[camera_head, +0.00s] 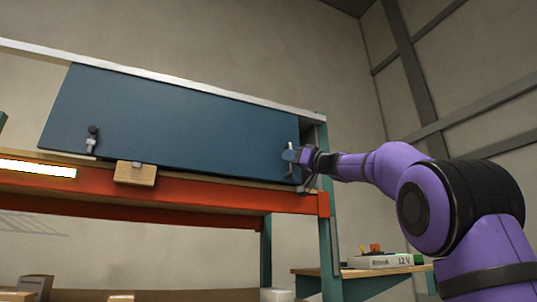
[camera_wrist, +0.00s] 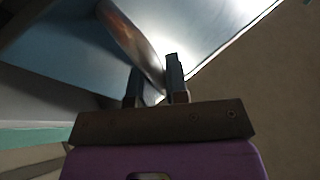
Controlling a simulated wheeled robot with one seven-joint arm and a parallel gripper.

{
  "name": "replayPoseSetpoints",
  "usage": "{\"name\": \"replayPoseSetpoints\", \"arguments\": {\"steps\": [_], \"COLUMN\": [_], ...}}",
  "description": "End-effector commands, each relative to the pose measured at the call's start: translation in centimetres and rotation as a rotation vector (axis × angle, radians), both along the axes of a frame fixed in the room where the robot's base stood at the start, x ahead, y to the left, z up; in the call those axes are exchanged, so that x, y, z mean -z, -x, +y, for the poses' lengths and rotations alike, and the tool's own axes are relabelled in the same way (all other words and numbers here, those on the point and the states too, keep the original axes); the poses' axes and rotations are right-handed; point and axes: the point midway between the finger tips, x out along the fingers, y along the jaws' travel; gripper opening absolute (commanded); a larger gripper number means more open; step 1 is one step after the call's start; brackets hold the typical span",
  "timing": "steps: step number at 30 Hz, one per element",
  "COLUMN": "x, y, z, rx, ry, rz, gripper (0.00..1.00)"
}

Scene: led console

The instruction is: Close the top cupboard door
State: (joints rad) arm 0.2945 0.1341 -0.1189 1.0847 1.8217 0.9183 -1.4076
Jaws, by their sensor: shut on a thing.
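The top cupboard door (camera_head: 180,120) is a long blue panel below a pale top rail in the head view. Its left edge slants, and a narrow dark gap shows beyond its right edge, so it looks not quite flush. A metal handle (camera_head: 290,147) stands upright near the door's right edge. My gripper (camera_head: 297,156) is at this handle, its purple arm reaching in from the right. In the wrist view, the two dark fingers of my gripper (camera_wrist: 154,82) are shut on the curved, shiny handle (camera_wrist: 130,38). The blue door (camera_wrist: 65,62) lies behind it.
A latch (camera_head: 91,140) sits at the door's lower left. A wooden block (camera_head: 135,173) is below the door on the orange beam (camera_head: 220,191). A lit strip (camera_head: 38,168) is at the left. A low bench with a 12 V box (camera_head: 380,261) stands lower right.

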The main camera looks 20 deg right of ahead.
Motion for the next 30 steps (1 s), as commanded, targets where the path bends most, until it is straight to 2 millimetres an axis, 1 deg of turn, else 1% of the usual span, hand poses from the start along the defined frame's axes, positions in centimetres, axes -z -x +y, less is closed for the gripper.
{"name": "replayPoseSetpoints", "arguments": {"steps": [1, 3, 6, 9, 12, 15, 19, 30], "x": [0.1, 0.1, 0.2, 0.2, 0.2, 0.1, 0.1, 0.0], "y": [-0.1, -0.1, -0.1, -0.1, -0.1, -0.1, 0.0, 0.0], "z": [-2.0, -4.1, -6.7, -8.8, -10.4, -11.5, -12.3, -12.7], "rx": [0.008, 0.007, 0.005, 0.004, 0.002, 0.001, 0.000, 0.004], "ry": [0.001, 0.000, 0.001, 0.002, 0.000, 0.000, 0.000, 0.000], "rz": [0.002, 0.002, 0.002, 0.002, 0.002, 0.001, 0.001, 0.000], "gripper": [0.00, 0.00, 0.00, 0.00, 0.00, 0.00, 0.00, 0.00]}}
